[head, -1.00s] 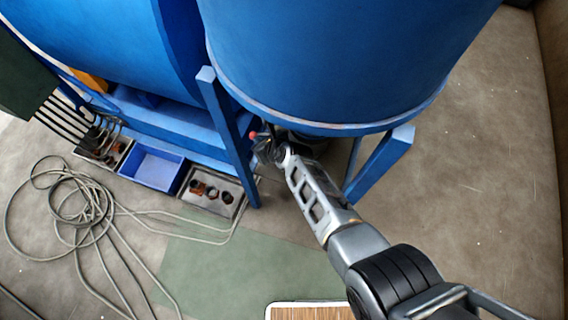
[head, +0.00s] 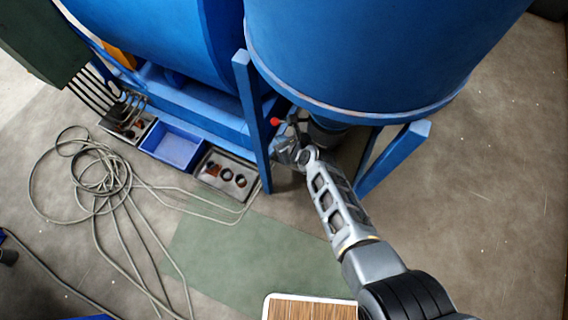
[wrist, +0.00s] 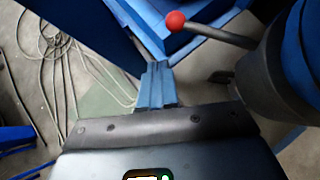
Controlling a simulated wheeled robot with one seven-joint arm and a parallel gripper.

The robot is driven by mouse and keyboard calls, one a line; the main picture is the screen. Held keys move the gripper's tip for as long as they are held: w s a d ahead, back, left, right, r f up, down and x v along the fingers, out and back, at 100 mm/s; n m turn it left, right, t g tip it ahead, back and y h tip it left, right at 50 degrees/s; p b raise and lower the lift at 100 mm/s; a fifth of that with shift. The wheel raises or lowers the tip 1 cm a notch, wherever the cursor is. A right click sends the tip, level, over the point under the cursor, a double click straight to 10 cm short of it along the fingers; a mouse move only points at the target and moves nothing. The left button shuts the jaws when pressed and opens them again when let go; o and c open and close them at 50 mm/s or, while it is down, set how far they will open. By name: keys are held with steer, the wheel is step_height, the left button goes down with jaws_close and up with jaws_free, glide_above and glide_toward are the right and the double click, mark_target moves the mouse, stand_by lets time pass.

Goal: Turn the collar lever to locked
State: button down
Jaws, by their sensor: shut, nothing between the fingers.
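The collar lever is a grey rod with a red ball (head: 276,121) at its end, under the blue hopper. In the wrist view its red ball (wrist: 176,20) is at the top, and the rod (wrist: 224,36) runs right to the dark grey collar (wrist: 268,85). The collar also shows in the head view (head: 328,132), partly hidden by the hopper rim. My gripper (head: 284,150) is just below the lever in the head view. In the wrist view its blue fingers (wrist: 157,68) are shut and empty, with a visible gap in the picture between them and the ball.
A blue hopper leg (head: 252,120) stands just left of my gripper, another (head: 393,158) to the right. A blue bin (head: 174,145) and grey trays of parts (head: 213,160) sit on the floor. A loose hose (head: 95,200) lies at left. Open floor (head: 480,220) is right.

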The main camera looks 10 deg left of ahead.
steer(key=s+d+r+p, duration=0.2)
steer(key=s+r+p, duration=0.1)
steer(key=s+r, duration=0.95)
steer(key=s+d+r+n+t+h, duration=0.1)
steer(key=s+d+r+n+t, duration=0.15)
steer(key=s+d+n, duration=0.55)
steer(key=s+d+r+n+t+h, duration=0.1)
steer(key=s+d+r+n, duration=0.35)
steer(key=s+d, duration=0.4)
steer(key=s+d+r+n+t+h, duration=0.1)
steer(key=s+d+r+n, duration=0.1)
steer(key=s+r+n, duration=0.2)
steer(key=s+d+r+n+t+h, duration=0.1)
steer(key=s+d+r+n, duration=0.2)
steer(key=r+n, duration=0.3)
steer(key=s+d+r+n+t+h, duration=0.1)
steer(key=s+r+n, duration=0.4)
steer(key=r, duration=0.5)
steer(key=shift+d+r+n+t+h+b, duration=0.4)
steer(key=shift+d+n+t, duration=0.05)
steer(key=shift+d, duration=0.4)
